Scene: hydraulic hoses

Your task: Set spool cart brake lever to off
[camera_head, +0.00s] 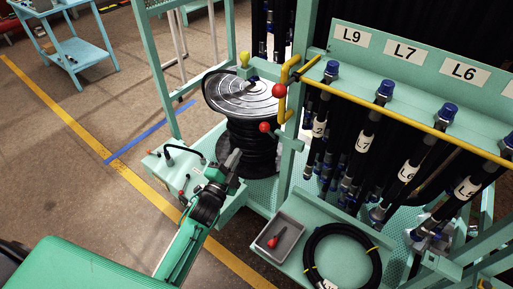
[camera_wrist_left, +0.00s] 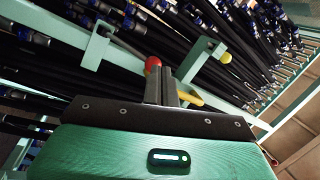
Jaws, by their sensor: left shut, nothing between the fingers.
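The spool cart carries a hose spool (camera_head: 243,92) with black hose wound under a pale round top. A red ball knob (camera_head: 265,127) sits on a short lever at the spool's right side, by the green post. A second red ball (camera_head: 279,91) sits higher, beside a yellow bracket (camera_head: 290,75). I cannot tell for certain which is the brake lever. My left gripper (camera_head: 233,158) is shut and empty, in front of the spool, left of and below the lower red knob. In the left wrist view, a red ball (camera_wrist_left: 153,64) shows just beyond the shut fingers (camera_wrist_left: 168,88); contact is unclear.
A rack with labelled black hoses (camera_head: 408,172) and a yellow bar (camera_head: 420,127) stands on the right. A grey tray (camera_head: 280,240) with a red-handled item and a coiled hose (camera_head: 343,257) lie on the lower shelf. Floor at left is open.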

